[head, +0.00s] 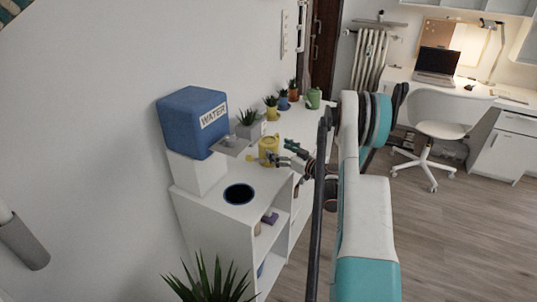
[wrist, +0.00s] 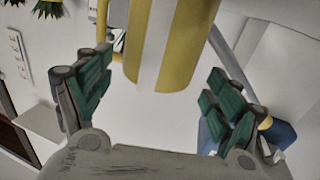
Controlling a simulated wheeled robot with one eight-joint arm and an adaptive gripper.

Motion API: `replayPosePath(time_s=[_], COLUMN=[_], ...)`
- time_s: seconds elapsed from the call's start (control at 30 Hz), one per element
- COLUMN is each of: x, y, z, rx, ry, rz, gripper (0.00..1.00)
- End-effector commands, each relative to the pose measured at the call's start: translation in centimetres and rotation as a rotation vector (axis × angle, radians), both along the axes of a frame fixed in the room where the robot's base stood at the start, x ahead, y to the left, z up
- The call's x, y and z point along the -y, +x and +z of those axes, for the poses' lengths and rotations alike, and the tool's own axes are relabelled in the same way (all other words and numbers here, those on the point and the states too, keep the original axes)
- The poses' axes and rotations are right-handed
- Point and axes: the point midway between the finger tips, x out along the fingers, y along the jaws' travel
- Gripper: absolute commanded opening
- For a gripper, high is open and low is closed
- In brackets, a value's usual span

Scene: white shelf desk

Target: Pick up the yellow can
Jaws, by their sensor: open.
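The yellow can (head: 267,149) stands on top of the white shelf unit, beside the small potted plants. My gripper (head: 283,151) is close to its right side, with the green finger pads spread apart. In the wrist view a yellow body with a pale stripe, the can (wrist: 185,45), fills the upper middle, cut off by the top edge. My open gripper (wrist: 162,98) has one green-padded finger on each side of it, with visible gaps. The fingers do not appear to touch the can.
A blue water container (head: 192,120) on a white dispenser stands left of the can. A dark round opening (head: 238,194) is in the shelf top (head: 210,212). Several potted plants (head: 271,108) and a green watering can (head: 314,98) stand farther back.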

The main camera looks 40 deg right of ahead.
Motion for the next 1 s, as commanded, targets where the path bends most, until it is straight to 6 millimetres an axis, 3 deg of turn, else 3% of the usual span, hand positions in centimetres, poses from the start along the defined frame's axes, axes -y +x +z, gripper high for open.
replayPosePath(time_s=[0.2,0.47,0.63,1.0], x=[-0.4,-0.4,-0.4,-0.4], y=[3.1,3.5,3.4,3.4], z=[-0.3,0.0,0.0,0.2], rx=[0.000,0.000,0.000,0.000], ry=[0.000,0.000,0.000,0.000], rz=[0.002,0.000,0.000,0.000], gripper=[0.84,0.84,0.45,0.45])
